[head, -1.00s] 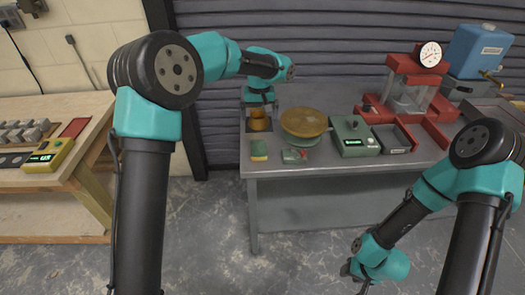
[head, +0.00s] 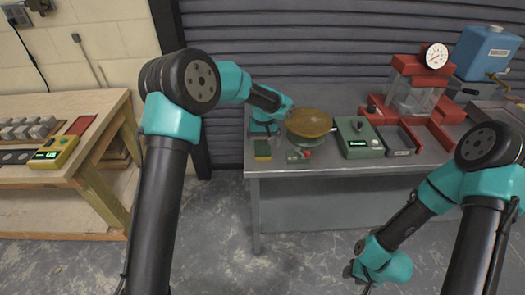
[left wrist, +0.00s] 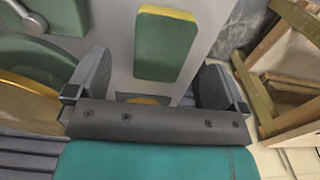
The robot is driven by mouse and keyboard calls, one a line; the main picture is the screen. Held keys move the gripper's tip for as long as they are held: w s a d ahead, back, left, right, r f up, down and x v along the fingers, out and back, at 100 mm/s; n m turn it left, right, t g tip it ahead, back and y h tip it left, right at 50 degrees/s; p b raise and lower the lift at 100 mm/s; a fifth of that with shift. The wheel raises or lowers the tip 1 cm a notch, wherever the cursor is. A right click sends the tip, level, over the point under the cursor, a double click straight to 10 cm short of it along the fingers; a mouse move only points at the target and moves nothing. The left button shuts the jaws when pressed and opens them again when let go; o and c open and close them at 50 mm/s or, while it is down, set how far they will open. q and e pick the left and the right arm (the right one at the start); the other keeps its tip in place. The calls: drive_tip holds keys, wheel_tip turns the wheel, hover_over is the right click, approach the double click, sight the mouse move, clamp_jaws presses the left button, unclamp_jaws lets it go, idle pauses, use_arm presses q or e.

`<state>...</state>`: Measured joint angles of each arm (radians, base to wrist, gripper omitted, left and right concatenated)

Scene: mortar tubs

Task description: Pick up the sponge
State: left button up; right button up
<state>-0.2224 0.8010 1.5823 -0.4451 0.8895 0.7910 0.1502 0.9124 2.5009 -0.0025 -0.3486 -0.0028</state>
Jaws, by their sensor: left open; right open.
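The sponge (head: 262,150) is a small block, green with yellow, on the grey bench near its front left corner. In the left wrist view the sponge (left wrist: 166,48) shows its green face and yellow edge, ahead of the fingers and roughly between their lines, not touched. My left gripper (head: 268,128) is just behind the sponge in the head view; its spread, empty fingers show in the left wrist view (left wrist: 157,78). My right gripper (head: 360,274) is low in front of the bench, away from the sponge; its fingers are hard to make out.
A round amber pan (head: 309,122) on a green base stands right of my left gripper. A green meter box (head: 359,137) and red press (head: 415,90) stand further right. A wooden bench (head: 70,150) is left.

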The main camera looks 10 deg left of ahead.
sight(263, 150)
use_arm(q)
drive_tip(key=shift+f, duration=0.1)
drive_tip(key=shift+s+a+f, duration=0.1)
drive_tip(key=shift+a+f, duration=0.05)
drive_tip(key=shift+f, duration=2.45)
drive_tip(key=c, duration=1.1)
drive_tip(key=shift+o, duration=0.2)
drive_tip(key=shift+r, duration=0.1)
